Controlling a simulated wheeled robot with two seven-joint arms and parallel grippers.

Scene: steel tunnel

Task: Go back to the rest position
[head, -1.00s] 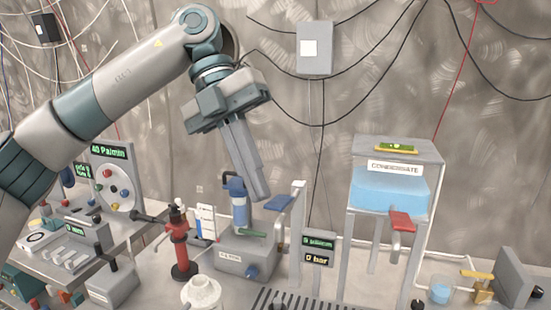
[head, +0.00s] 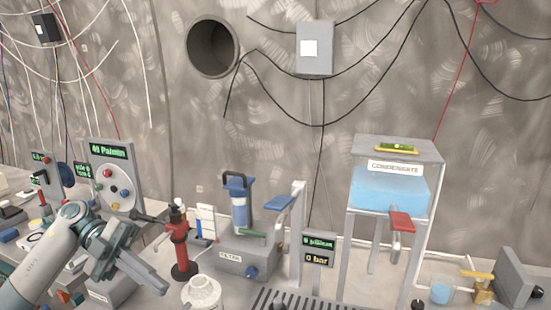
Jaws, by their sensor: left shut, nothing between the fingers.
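My left gripper (head: 152,279) is low at the left of the head view, in front of the panel that reads 40 Pa/min. Its fingers are together and point down to the right, with nothing between them. It is apart from the red stand and the filter unit. My left arm comes in from the lower left corner. My right gripper does not show.
A red stand (head: 180,250) is just right of my left gripper. Behind it are the blue filter cylinder (head: 239,205) on its grey base, a blue-topped lever (head: 285,203) and the condensate tank (head: 389,190). A white ribbed part (head: 202,292) stands at the front.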

